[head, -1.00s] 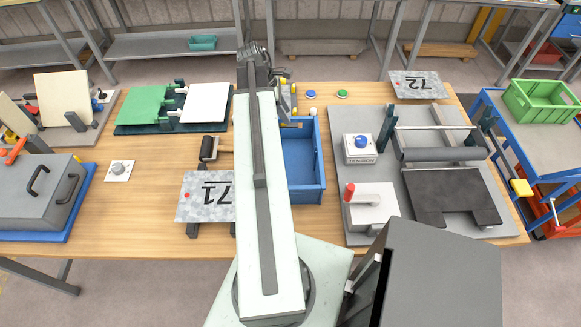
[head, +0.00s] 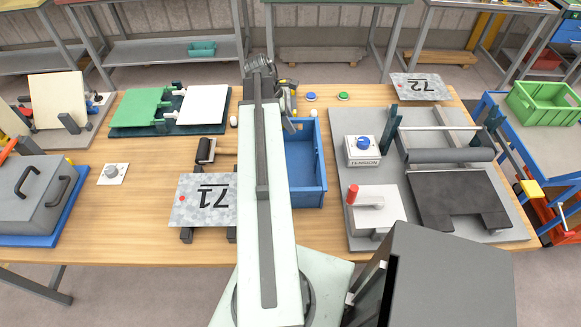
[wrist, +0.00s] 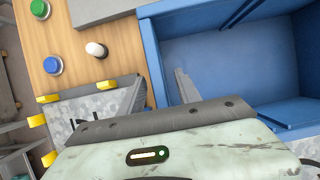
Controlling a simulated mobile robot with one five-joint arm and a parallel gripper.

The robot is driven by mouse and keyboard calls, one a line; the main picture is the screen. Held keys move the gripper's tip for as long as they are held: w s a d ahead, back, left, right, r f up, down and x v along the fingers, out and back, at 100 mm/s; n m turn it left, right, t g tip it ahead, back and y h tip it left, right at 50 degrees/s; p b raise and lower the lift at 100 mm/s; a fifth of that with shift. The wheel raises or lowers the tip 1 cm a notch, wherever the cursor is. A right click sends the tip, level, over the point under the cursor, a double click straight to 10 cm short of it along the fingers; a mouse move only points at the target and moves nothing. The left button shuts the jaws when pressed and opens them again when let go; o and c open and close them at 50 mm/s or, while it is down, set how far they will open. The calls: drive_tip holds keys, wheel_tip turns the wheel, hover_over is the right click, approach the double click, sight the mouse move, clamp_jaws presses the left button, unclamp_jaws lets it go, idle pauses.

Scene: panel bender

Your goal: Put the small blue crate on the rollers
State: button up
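The blue crate (head: 308,196) stands on the wooden table right of my arm, which hides its left side in the head view. In the wrist view the crate (wrist: 238,62) fills the right part, open side showing. My gripper (wrist: 158,92) is open at the crate's left wall, one finger outside over the table and one on the inner side. The wall appears between the fingers; no contact can be made out. My gripper is mostly hidden in the head view. A dark grey roller (head: 450,155) lies across the machine on the right.
A green button (wrist: 39,9), a blue button (wrist: 52,65) and a white knob (wrist: 95,49) are near my gripper. A plate marked 71 (head: 205,207) lies left of my arm. The TENSION box (head: 362,150) stands right of the crate. A dark cabinet (head: 450,280) is in front.

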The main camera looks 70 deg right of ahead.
drive_tip(key=shift+f, duration=0.1)
clamp_jaws()
idle(1.5)
